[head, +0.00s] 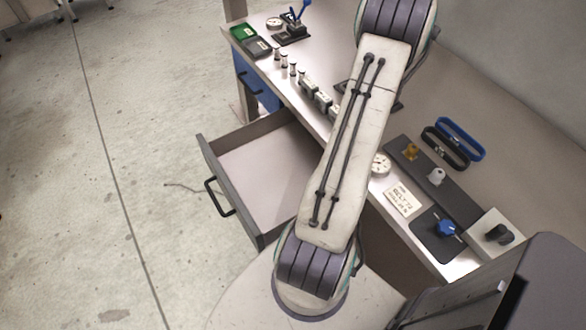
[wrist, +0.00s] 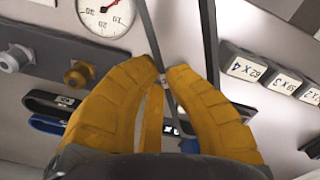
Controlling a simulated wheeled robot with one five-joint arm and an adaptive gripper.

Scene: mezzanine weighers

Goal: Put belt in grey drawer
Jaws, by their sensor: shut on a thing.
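A grey belt (wrist: 149,35) hangs as a narrow loop in the wrist view. My gripper (wrist: 164,78) is shut on it, with the yellow fingertips pinching one strand above the worktop. In the head view my arm hides the gripper and the held belt. The grey drawer (head: 231,214) stands pulled open at the front of the bench, with a black handle. Its visible inside is pale and empty; my arm covers its right end. A black belt (head: 445,148) and a blue belt (head: 460,138) lie side by side on the bench, apart from my gripper.
A blue drawer (head: 258,90) is shut farther along the bench. Small weights (head: 292,69) and labelled blocks (head: 322,101) line the front edge.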

